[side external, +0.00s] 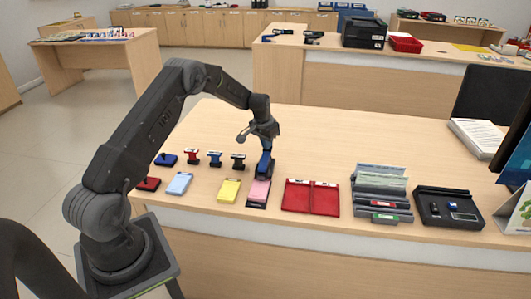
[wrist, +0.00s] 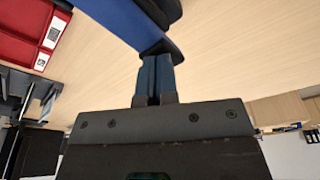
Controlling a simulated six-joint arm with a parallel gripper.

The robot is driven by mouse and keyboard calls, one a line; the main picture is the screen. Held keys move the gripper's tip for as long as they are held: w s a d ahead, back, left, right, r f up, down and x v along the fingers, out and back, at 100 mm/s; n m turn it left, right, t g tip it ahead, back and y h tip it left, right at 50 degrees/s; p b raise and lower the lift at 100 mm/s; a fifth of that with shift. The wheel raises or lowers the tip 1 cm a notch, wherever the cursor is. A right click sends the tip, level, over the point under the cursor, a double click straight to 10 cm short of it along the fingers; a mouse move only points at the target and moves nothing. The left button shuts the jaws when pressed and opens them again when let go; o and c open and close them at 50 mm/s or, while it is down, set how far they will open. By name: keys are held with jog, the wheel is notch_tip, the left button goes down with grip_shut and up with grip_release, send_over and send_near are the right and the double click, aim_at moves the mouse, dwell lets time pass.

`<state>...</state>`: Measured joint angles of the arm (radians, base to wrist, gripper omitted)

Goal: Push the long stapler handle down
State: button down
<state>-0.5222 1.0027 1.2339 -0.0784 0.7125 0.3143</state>
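The long stapler (side external: 264,166) has a blue handle and a dark base. It lies on the teller counter, behind and partly beside a pink pad. My gripper (side external: 266,147) is directly above the stapler's far end, pointing down. In the wrist view the blue handle (wrist: 128,22) runs in from the top, with a black part beside it. My gripper's two fingers (wrist: 155,58) are together with nothing between them, and their tips overlap the end of the blue handle. I cannot tell whether they touch it. The stapler's lower parts are mostly hidden.
Left of the stapler stand red, blue and black stamps (side external: 215,158), with blue (side external: 179,184) and yellow (side external: 229,190) pads in front. A red tray (side external: 311,211), a document rack (side external: 380,208) and a black box (side external: 448,221) lie right. The counter behind is clear.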

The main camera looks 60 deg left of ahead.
jog(key=w+v, duration=0.1)
jog(key=v, duration=0.7)
jog(key=shift+w+a, duration=0.2)
jog(key=shift+w, duration=0.15)
jog(key=shift+r, duration=0.15)
